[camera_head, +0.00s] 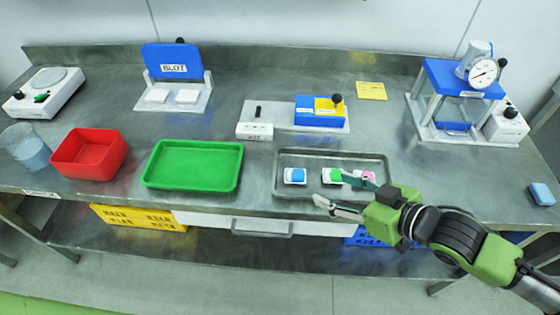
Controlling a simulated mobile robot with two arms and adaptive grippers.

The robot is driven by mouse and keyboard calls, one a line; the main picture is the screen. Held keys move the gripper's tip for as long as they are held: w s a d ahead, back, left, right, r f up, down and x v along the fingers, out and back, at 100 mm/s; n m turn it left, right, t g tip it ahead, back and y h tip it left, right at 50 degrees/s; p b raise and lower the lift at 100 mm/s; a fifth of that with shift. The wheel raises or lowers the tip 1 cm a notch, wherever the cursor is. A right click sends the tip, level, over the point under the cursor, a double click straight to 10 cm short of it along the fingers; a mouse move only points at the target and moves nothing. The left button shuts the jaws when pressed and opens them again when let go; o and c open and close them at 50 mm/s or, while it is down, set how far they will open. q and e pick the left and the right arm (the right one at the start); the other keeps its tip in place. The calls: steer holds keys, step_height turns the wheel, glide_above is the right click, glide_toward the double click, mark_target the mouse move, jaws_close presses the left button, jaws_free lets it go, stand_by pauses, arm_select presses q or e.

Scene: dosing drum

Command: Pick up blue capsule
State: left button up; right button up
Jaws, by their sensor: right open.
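A blue capsule (295,176), a small blue-topped piece with a white edge, lies at the left end of the grey metal tray (284,159). A green capsule (332,175) and a pink capsule (369,177) lie to its right in the same tray. My right gripper (331,189) reaches in from the right over the tray's front edge. It is open, with its fingers pointing left and nothing visible between them. Its fingertips are to the right of the blue capsule and apart from it. One finger partly covers the pink capsule. My left gripper is not in view.
A green tray (193,145) and a red bin (90,153) stand to the left. Behind the metal tray is a blue and yellow block (320,111) on a plate. A gauge press (462,80) stands at the back right.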

mark_target(300, 178)
steer(key=x, duration=0.4)
steer(key=shift+w+a+p, duration=0.1)
steer(key=shift+p, duration=0.25)
steer(key=x, duration=0.2)
steer(key=shift+w+a+f, duration=0.2)
steer(key=shift+w, duration=0.05)
steer(key=shift+w+a+f, duration=0.2)
steer(key=shift+a, duration=0.05)
steer(key=shift+w+a+f+p, duration=0.15)
steer(key=shift+w+a+p, duration=0.1)
steer(key=shift+a+p, duration=0.1)
steer(key=x, duration=0.3)
steer(key=shift+a+f+p, duration=0.1)
steer(key=shift+f+p, duration=0.05)
steer(key=shift+p, duration=0.2)
steer(key=shift+w+a+f, duration=0.25)
steer(key=shift+a+f, duration=0.1)
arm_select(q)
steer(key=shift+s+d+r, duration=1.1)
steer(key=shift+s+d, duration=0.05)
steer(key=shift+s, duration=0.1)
arm_select(e)
steer(key=c, duration=0.9)
